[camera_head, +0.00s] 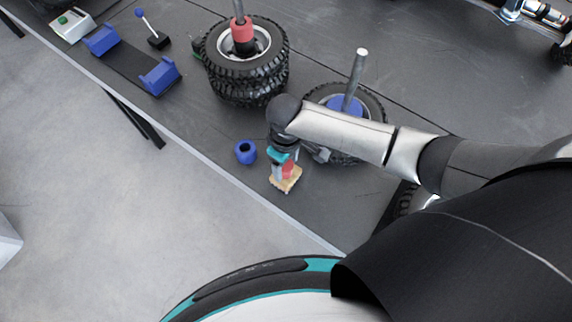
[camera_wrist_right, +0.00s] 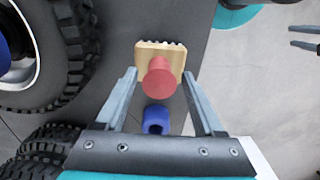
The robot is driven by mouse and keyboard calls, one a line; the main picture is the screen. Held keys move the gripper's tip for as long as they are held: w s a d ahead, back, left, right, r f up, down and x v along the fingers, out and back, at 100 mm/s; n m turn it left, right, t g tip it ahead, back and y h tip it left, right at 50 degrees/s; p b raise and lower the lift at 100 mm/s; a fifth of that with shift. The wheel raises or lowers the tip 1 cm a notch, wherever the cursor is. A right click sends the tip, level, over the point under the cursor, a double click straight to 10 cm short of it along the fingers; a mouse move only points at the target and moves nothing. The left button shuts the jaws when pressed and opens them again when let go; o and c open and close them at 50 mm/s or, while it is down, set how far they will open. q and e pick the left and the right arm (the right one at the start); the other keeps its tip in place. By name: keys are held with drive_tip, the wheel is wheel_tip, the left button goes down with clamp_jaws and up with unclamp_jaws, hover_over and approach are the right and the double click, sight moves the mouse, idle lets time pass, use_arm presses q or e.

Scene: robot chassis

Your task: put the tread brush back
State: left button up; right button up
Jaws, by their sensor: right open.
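The tread brush has a pale wooden block with bristles along one edge (camera_head: 287,183) and a red knob handle. It is on the dark bench near the front edge, and also shows in the right wrist view (camera_wrist_right: 160,50). My right gripper (camera_head: 281,167) is over it, with its open fingers (camera_wrist_right: 160,75) on either side of the red handle; I see gaps on both sides. A small blue cup-like holder (camera_head: 245,152) stands left of the brush and also shows in the wrist view (camera_wrist_right: 156,118). My left gripper (camera_wrist_right: 304,38) shows only at the wrist view's right edge, fingers apart.
Stacked tyres (camera_head: 246,75) on a post stand behind the cup. Another tyre (camera_head: 372,103) with a blue hub and metal post is close behind my right arm. A blue cradle (camera_head: 161,76) and a green-button box (camera_head: 72,24) are at far left. The bench edge is close in front.

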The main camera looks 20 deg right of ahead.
wheel_tip(320, 180, up, 10)
drive_tip(key=shift+r+p, duration=0.1)
drive_tip(key=shift+p, duration=0.85)
drive_tip(key=shift+s, duration=0.1)
